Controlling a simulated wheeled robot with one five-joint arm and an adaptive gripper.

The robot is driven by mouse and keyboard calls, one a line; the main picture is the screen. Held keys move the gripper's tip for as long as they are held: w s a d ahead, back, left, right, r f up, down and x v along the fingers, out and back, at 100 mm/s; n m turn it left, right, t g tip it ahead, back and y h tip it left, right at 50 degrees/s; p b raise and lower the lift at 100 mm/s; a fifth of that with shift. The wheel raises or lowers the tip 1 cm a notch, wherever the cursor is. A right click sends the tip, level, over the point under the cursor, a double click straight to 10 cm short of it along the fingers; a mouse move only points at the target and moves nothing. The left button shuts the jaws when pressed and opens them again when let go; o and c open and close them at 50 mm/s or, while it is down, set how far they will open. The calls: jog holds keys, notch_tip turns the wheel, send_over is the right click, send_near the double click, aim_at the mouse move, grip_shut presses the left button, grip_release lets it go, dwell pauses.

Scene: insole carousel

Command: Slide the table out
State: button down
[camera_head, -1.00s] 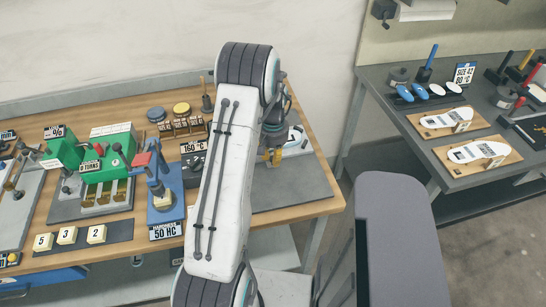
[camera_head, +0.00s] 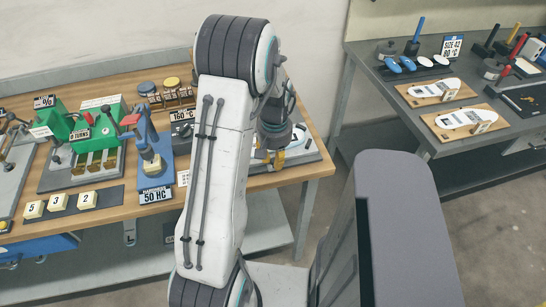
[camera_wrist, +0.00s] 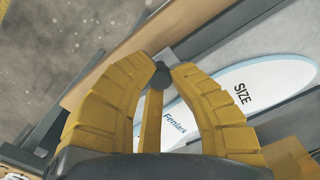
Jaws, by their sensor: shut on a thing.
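The table (camera_wrist: 185,52) shows in the wrist view as a grey slab with a white insole (camera_wrist: 265,75) marked SIZE on it. My gripper (camera_wrist: 161,73) has its yellow fingers closed around a small dark round knob (camera_wrist: 161,78) at the table's edge. In the head view my gripper (camera_head: 270,158) is low over the front right of the wooden bench. The insole (camera_head: 291,148) lies beside it there. My arm hides much of the table and the knob in this view.
The wooden bench (camera_head: 110,215) carries green fixtures (camera_head: 100,135), a blue tester (camera_head: 152,155) and number blocks (camera_head: 60,202). A grey bench (camera_head: 380,90) with insoles on wooden boards stands at the right. Floor shows between the benches.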

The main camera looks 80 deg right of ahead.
jog(key=shift+a+f, duration=0.15)
jog(key=shift+a, duration=0.15)
jog(key=c, duration=1.1)
grip_release()
jog(key=shift+d, duration=0.1)
jog(key=shift+d+r, duration=0.1)
jog(key=shift+r, duration=0.55)
notch_tip(320, 180, up, 11)
jog(key=shift+f, duration=0.1)
